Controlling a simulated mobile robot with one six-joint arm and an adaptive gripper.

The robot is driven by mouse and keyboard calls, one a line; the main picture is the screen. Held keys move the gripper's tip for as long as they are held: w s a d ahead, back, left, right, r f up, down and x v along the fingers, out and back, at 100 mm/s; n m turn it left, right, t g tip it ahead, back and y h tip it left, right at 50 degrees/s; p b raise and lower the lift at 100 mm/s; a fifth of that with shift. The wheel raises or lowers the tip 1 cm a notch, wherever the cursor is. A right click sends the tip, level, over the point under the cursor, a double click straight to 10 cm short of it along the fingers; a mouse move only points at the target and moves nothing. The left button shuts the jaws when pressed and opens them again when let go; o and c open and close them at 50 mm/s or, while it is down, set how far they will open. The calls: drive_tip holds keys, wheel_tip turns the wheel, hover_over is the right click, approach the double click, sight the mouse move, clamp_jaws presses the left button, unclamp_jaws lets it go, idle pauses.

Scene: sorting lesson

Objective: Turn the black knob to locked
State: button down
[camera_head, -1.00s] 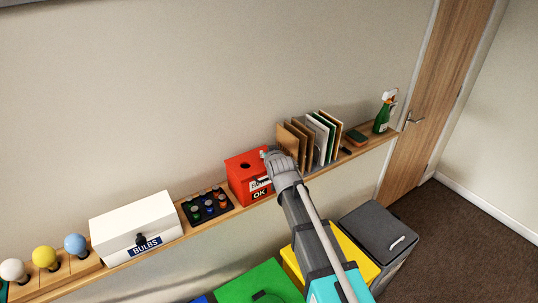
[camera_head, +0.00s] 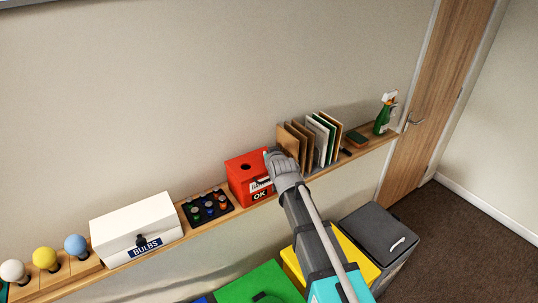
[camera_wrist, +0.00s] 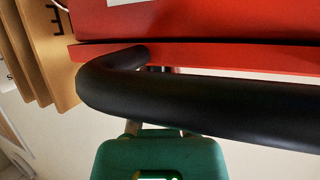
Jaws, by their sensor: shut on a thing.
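A black knob (camera_head: 141,240) shows on the front of the white box labelled BULBS (camera_head: 133,220). My gripper (camera_head: 268,156) is far to the right of it, at the upper right of the red box (camera_head: 240,183) with an OK label. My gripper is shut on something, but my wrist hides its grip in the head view. In the wrist view, the red box (camera_wrist: 200,20) fills the top, and a thick black curved bar (camera_wrist: 200,98) crosses close to the camera. A green body (camera_wrist: 160,155) sits below the bar in that picture. I cannot tell which part is gripped.
Upright folders (camera_head: 298,144) stand just right of my gripper on the narrow wooden shelf (camera_head: 370,142). A dark tray of small coloured items (camera_head: 207,205) lies between the two boxes. Coloured bulbs (camera_head: 44,257) stand at far left. Green, yellow and grey bins are below.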

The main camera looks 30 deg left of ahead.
drive_tip(key=shift+n+g+y, duration=1.4)
drive_tip(key=shift+n+g, duration=0.6)
drive_tip(key=shift+n, duration=0.1)
drive_tip(key=c, duration=0.7)
unclamp_jaws()
drive_tip(key=shift+m+t+h, duration=1.5)
drive_tip(key=shift+m+t, duration=0.6)
drive_tip(key=shift+m, duration=0.1)
drive_tip(key=p+v, duration=0.5)
drive_tip(key=v, duration=0.9)
